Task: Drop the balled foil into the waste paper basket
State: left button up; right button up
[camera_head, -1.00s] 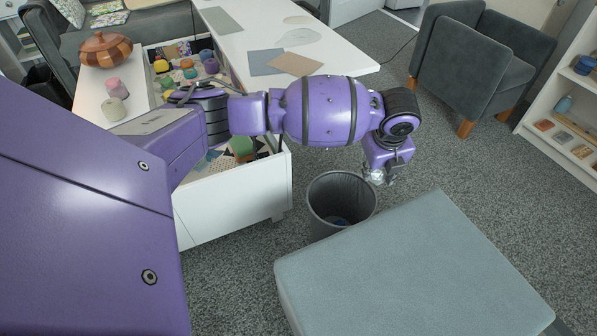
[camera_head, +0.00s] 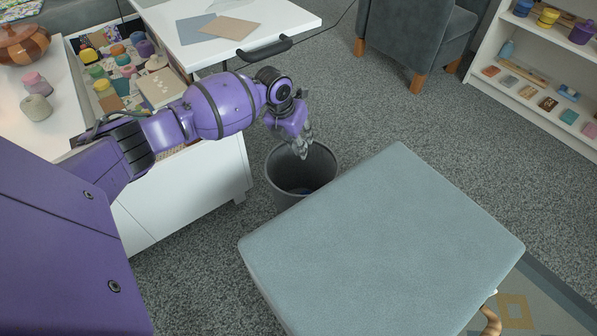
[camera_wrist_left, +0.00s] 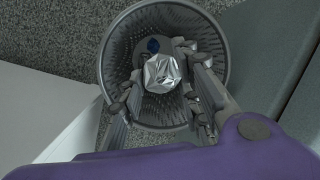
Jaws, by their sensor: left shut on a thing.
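The balled foil (camera_wrist_left: 161,72) is silver and crumpled; it shows in the left wrist view between the fingers of my left gripper (camera_wrist_left: 160,80). The left gripper is shut on it. The waste paper basket (camera_head: 281,188) is dark grey mesh, round and upright on the carpet. In the head view my left gripper (camera_head: 303,150) points down over the basket's opening. In the left wrist view the foil lies in front of the basket's interior (camera_wrist_left: 120,60), inside the outline of its rim. In the head view the foil is too small to make out clearly. My right gripper is not in view.
A grey-blue padded ottoman (camera_head: 390,240) stands close to the basket on the right. A white desk with an open drawer (camera_head: 200,195) of craft items stands on the left. A small dark blue thing (camera_wrist_left: 153,45) lies inside the basket. Open carpet (camera_head: 350,110) lies beyond.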

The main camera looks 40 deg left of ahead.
aim_at(297, 154)
pick_arm(q)
notch_tip(297, 154, down, 4)
jog(key=shift+f+b, duration=0.1)
jog(key=shift+b, duration=1.15)
jog(key=shift+f+b, duration=0.5)
jog(key=shift+f, duration=0.1)
jog(key=o, duration=0.9)
jog(key=v, duration=1.2)
jog(key=shift+s, duration=0.1)
